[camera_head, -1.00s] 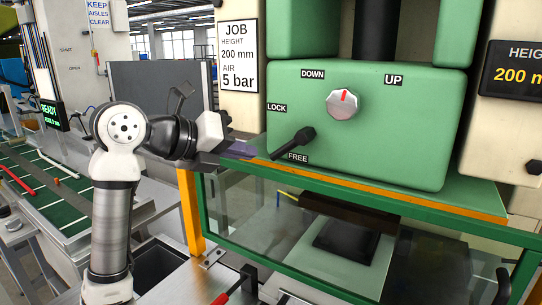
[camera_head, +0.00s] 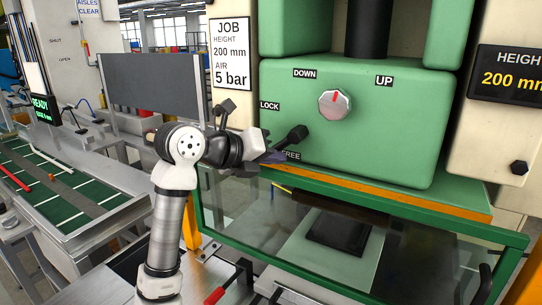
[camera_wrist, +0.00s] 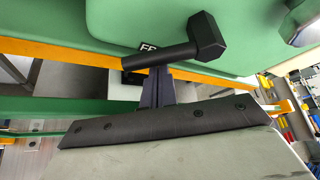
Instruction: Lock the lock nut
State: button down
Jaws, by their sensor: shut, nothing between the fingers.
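The lock nut's black lever (camera_head: 290,138) sits on the green press head between the LOCK label (camera_head: 270,106) and the FREE label (camera_head: 291,155). Its thick end is up and right, and its thin end points down-left, just above FREE. My gripper (camera_head: 274,157) is shut and empty, close below the thin end. In the wrist view the lever (camera_wrist: 165,55) lies across the top of the shut fingers (camera_wrist: 157,88); I cannot tell whether they touch. The FREE label is mostly hidden there behind the lever.
A knob with a red mark (camera_head: 335,103) sits right of the lever, between DOWN and UP. An orange-edged ledge (camera_head: 400,199) and a green-framed clear guard (camera_head: 300,245) lie below my gripper. A job sign (camera_head: 231,53) hangs at left.

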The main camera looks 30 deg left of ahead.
jog(key=shift+a+r+m+y+b, duration=0.3)
jog(key=shift+m+y+b, duration=0.2)
jog(key=shift+b, duration=0.1)
dwell(0.3)
jog(key=shift+a+r+m+g+y+b, duration=0.15)
jog(key=shift+a+r+m+y+b, duration=0.1)
jog(key=shift+r+m+y+b, duration=0.7)
jog(key=shift+a+r+m+g+y+b, duration=0.1)
jog(key=shift+a+r+m+y+b, duration=0.1)
jog(key=shift+r+m+y+b, duration=0.75)
jog(key=shift+a+r+m+g+y+b, duration=0.2)
jog(key=shift+r+m+y+b, duration=0.3)
jog(key=shift+m+y+b, duration=0.9)
jog(key=shift+s+r, duration=0.2)
